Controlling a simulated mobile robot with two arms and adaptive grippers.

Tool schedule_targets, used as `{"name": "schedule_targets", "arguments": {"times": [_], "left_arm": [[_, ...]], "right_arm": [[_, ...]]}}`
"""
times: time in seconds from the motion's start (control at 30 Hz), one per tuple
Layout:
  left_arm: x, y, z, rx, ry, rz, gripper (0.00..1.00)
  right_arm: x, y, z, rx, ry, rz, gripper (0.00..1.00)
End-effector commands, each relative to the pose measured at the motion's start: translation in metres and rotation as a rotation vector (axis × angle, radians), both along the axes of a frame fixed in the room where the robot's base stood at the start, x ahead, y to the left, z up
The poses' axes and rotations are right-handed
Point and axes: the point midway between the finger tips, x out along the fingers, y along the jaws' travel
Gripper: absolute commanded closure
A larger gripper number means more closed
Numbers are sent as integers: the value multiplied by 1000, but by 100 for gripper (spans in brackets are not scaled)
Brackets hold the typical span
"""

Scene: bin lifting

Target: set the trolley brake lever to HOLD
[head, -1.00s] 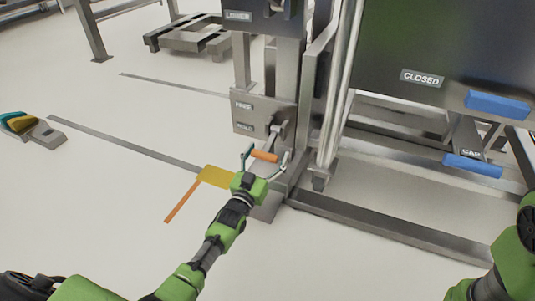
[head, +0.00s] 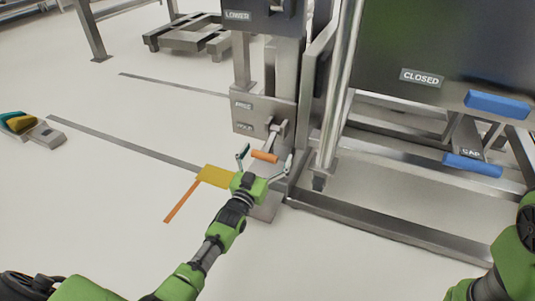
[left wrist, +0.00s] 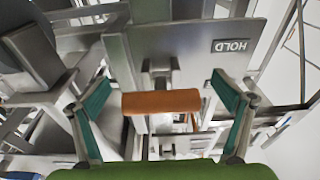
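The brake lever's orange grip (head: 264,156) sits at the end of a metal arm, below the FREE label (head: 243,105) and the HOLD label (head: 244,126) on the trolley's post. My left gripper (head: 265,159) is open, with one finger on either side of the orange grip. In the left wrist view the orange grip (left wrist: 161,102) lies crosswise between the two open teal-padded fingers, with a gap at each end. The HOLD label (left wrist: 231,46) shows upper right there. My right gripper is not in view; only part of my right arm shows at the right edge.
A dark panel marked CLOSED (head: 421,78) with blue handles (head: 497,104) stands at the right. The trolley's lower frame rail (head: 390,232) runs along the floor. A yellow plate (head: 215,176) lies behind my left gripper.

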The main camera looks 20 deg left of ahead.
Motion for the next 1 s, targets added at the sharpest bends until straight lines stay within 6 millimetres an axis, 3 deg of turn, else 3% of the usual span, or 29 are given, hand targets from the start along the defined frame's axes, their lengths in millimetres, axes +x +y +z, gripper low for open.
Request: {"name": "schedule_targets", "arguments": {"times": [0.23,0.7,1.0], "left_arm": [[0,0,7,0,-2,0,6],[0,0,86,0,-2,-1,6],[0,0,100,0,1,0,6]], "right_arm": [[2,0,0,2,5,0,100],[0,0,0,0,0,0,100],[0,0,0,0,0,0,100]]}}
